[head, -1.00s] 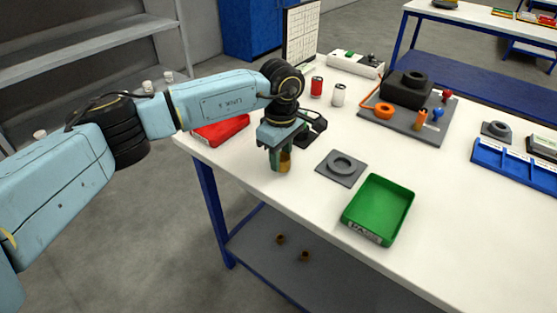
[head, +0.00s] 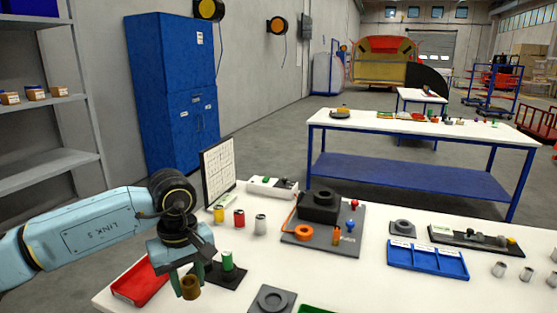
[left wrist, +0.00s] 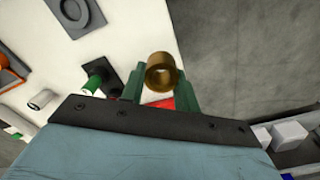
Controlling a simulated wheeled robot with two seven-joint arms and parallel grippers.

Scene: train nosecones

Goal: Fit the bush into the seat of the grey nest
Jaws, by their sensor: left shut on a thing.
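My left gripper (head: 187,276) is shut on a brown, brass-coloured bush (head: 190,289), a short hollow cylinder held at the green fingertips. In the left wrist view the bush (left wrist: 161,73) sits between the two fingers, its open bore facing the camera. The grey nest (head: 271,299), a square plate with a raised ring around a round seat, lies on the white table to the right of the gripper, cut by the lower picture edge. It shows partly at the top left of the left wrist view (left wrist: 80,14). The bush is apart from the nest. My right gripper is out of view.
A red tray (head: 140,283) lies left of the gripper. A green cylinder (head: 228,261) stands on a dark plate beside it. A green tray edge (head: 316,309) shows at the bottom.

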